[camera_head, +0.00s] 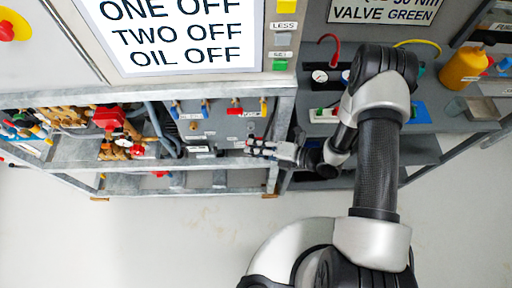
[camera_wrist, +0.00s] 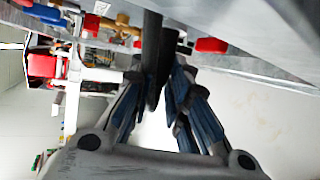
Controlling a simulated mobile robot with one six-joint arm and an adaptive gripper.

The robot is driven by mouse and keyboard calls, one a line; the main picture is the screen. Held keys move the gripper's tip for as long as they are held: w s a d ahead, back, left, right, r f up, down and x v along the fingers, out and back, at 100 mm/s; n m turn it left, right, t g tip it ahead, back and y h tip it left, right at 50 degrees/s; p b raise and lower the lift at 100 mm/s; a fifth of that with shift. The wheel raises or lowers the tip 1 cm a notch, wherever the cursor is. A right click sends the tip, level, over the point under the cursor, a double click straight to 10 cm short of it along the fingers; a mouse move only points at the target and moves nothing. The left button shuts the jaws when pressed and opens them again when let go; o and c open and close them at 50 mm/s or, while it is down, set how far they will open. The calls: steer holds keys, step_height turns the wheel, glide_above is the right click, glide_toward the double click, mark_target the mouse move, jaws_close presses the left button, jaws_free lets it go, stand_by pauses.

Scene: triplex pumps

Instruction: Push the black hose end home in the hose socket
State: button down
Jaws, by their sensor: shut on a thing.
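My gripper (camera_head: 256,147) reaches left from the end of my arm to the front of the grey panel (camera_head: 212,130), low on its right side. In the wrist view, my gripper (camera_wrist: 163,88) is shut on the black hose end (camera_wrist: 152,48), a dark tube that runs up between the fingers. The hose end is too small to make out in the head view. I cannot pick out the hose socket in either view, nor tell whether the hose end touches it.
Red, blue and yellow valve handles (camera_head: 235,111) line the panel top. Grey hoses and a red part (camera_head: 108,118) are to the left. A metal frame rail (camera_head: 180,163) crosses below the panel. A yellow bottle (camera_head: 462,68) stands on the right bench. The floor in front is clear.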

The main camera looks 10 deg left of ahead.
steer(key=shift+w+a+b, duration=0.25)
steer(key=shift+w+b, duration=0.1)
steer(key=shift+w, duration=0.75)
stand_by(0.5)
steer(key=c, duration=1.5)
jaws_free()
steer(key=shift+o, duration=0.2)
steer(key=v, duration=1.2)
